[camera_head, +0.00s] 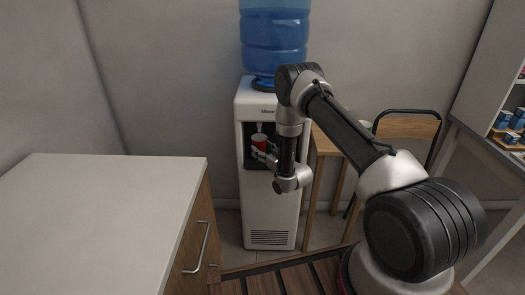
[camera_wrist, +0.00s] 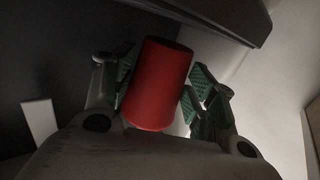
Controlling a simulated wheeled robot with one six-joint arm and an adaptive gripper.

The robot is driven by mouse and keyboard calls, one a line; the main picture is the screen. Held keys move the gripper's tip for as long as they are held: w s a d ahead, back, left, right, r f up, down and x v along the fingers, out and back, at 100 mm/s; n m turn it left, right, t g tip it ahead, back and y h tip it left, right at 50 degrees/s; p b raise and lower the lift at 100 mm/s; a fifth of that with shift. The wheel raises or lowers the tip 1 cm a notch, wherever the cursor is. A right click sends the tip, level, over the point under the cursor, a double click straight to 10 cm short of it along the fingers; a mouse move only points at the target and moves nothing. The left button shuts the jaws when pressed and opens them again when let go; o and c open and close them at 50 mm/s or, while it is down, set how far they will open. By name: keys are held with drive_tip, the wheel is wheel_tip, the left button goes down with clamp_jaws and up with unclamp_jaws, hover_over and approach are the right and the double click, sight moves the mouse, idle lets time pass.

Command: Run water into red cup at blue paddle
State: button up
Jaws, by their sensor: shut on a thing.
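The red cup (camera_head: 259,141) is in the dark dispensing recess of the white water dispenser (camera_head: 270,205), which has a large blue bottle on top. My gripper (camera_head: 262,151) is shut on the cup and holds it in the recess, close below the tap area. In the wrist view the red cup (camera_wrist: 157,84) sits between the green-padded fingers of my gripper (camera_wrist: 160,90). The blue paddle cannot be made out in either view, and I cannot tell whether the cup touches one. The inside of the cup and any water are not visible.
A white-topped counter (camera_head: 110,195) with a wooden drawer front stands at the left. A small wooden table (camera_head: 318,145) and a chair (camera_head: 408,126) stand right of the dispenser. Shelves with small blue boxes (camera_head: 509,119) are at the far right.

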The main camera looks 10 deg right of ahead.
drive_tip(key=shift+s+a, duration=0.2)
drive_tip(key=shift+s, duration=0.55)
drive_tip(key=shift+s+a, duration=0.2)
drive_tip(key=shift+s, duration=0.6)
drive_tip(key=shift+s+a, duration=0.2)
drive_tip(key=shift+s, duration=0.55)
drive_tip(key=s+a, duration=0.2)
drive_tip(key=s, duration=0.7)
drive_tip(key=shift+s+a, duration=0.3)
idle(0.4)
